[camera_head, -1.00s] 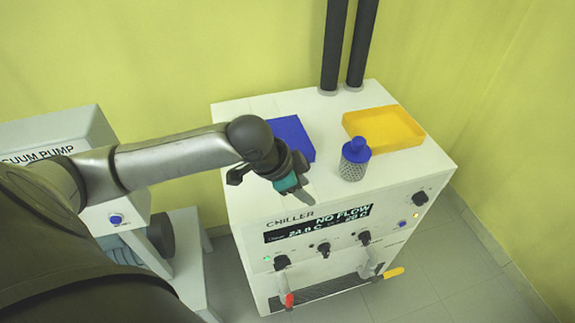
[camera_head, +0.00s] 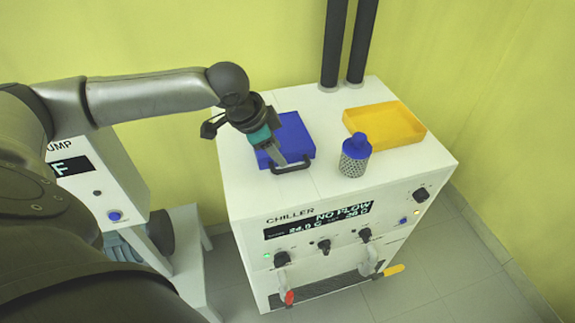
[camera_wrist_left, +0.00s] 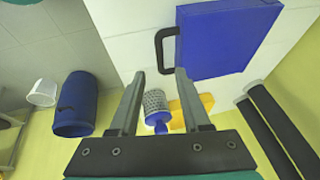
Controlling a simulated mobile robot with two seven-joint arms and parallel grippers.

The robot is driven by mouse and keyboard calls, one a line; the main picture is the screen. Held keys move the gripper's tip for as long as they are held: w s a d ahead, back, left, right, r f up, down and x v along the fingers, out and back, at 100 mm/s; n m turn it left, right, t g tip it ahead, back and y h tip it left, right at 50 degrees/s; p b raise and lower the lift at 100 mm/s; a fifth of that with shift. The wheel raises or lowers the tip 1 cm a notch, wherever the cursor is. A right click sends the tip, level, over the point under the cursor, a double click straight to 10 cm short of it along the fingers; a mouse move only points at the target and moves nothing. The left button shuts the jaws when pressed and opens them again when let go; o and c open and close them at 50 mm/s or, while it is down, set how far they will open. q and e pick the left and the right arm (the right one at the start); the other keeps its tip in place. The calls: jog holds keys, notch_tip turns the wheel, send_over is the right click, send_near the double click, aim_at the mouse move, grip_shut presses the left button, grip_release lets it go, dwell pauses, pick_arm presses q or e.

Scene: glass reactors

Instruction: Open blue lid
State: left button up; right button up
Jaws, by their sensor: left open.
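The blue lid (camera_head: 298,132) is a flat square, lying shut on top of the white chiller near its left rear. A black bar handle (camera_head: 291,168) is on its front edge. In the wrist view the blue lid (camera_wrist_left: 225,40) and its handle (camera_wrist_left: 161,48) show at the top. My left gripper (camera_head: 280,159) is over the lid's left front part, fingers pointing down towards the handle. In the wrist view my left gripper (camera_wrist_left: 160,74) is open, with nothing between its fingers, and the handle is just beyond the tips. Contact with the handle is not visible. My right gripper is out of view.
A mesh canister with a blue top (camera_head: 355,157) stands right of the lid. A yellow tray (camera_head: 384,126) is behind it. Two dark vertical pipes (camera_head: 345,45) rise at the rear. A vacuum pump (camera_head: 105,180) stands left of the chiller (camera_head: 235,185).

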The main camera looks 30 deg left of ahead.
aim_at(290, 168)
pick_arm(q)
jog(key=b+x, duration=0.1)
jog(key=x, duration=0.6)
jog(key=shift+w+f, duration=0.15)
jog(key=shift+f, duration=0.15)
jog(key=shift+c, duration=0.3)
grip_shut()
dwell(0.7)
